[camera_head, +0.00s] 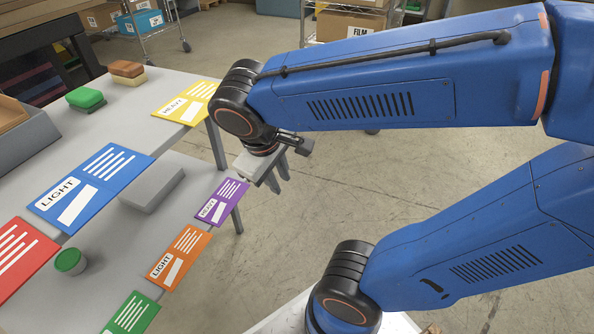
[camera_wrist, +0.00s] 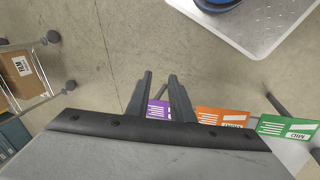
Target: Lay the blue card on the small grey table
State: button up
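The blue card (camera_head: 92,188), marked LIGHT, lies flat on the higher grey table (camera_head: 150,90) at the left of the head view, its near right side reaching past the table's edge. A lower grey surface (camera_head: 180,170) sits in front of that edge; it may be the small grey table, but I cannot tell. My gripper (camera_head: 278,182) hangs right of the tables, apart from the blue card. In the wrist view my gripper (camera_wrist: 160,76) has its two fingers apart, with nothing between them. The blue card does not show in the wrist view.
Yellow (camera_head: 188,100) and red (camera_head: 20,255) cards lie along the higher edge. Purple (camera_head: 222,201), orange (camera_head: 179,256) and green (camera_head: 133,313) cards edge the lower surface, with a grey block (camera_head: 152,188) and green-topped puck (camera_head: 70,261). Floor right of the tables is open.

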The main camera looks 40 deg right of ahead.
jog(key=shift+s+d+r+m+t+y, duration=0.3)
jog(key=shift+d+m+t+y, duration=0.2)
jog(key=shift+d+m, duration=0.15)
jog(key=shift+s+d+r+m+t+y, duration=0.2)
jog(key=shift+s+d+m+t+y, duration=0.15)
jog(key=shift+d+m+t+y, duration=0.3)
jog(key=shift+s+d+r+m+t+y, duration=0.3)
jog(key=shift+d+m, duration=0.25)
jog(key=shift+m, duration=0.25)
